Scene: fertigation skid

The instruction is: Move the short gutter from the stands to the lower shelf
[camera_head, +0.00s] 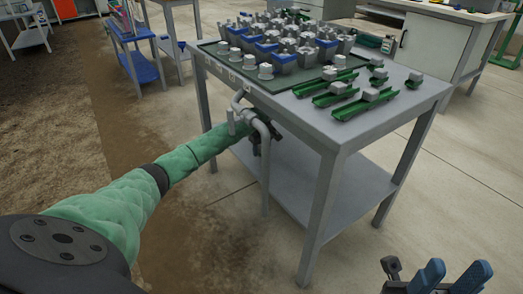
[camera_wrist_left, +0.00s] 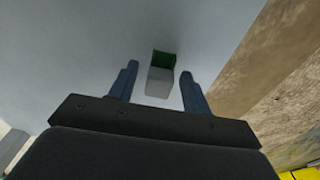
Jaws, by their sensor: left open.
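My left gripper (camera_wrist_left: 159,72) is open in the left wrist view. Between its fingers is a small grey block with a green end (camera_wrist_left: 162,58), over a plain grey surface; I cannot tell whether this is the short gutter. Several green gutters with grey blocks (camera_head: 364,103) lie on the right of the tabletop. The lower shelf (camera_head: 345,185) looks bare where it shows. My right gripper (camera_head: 452,268) is at the bottom right, empty, its blue fingers apart.
The grey table (camera_head: 325,135) carries a dark green mat with many grey and blue parts. Bent grey pipes (camera_head: 258,125) stand at its left edge, close to my left forearm. A table leg (camera_head: 320,215) stands in front of the shelf.

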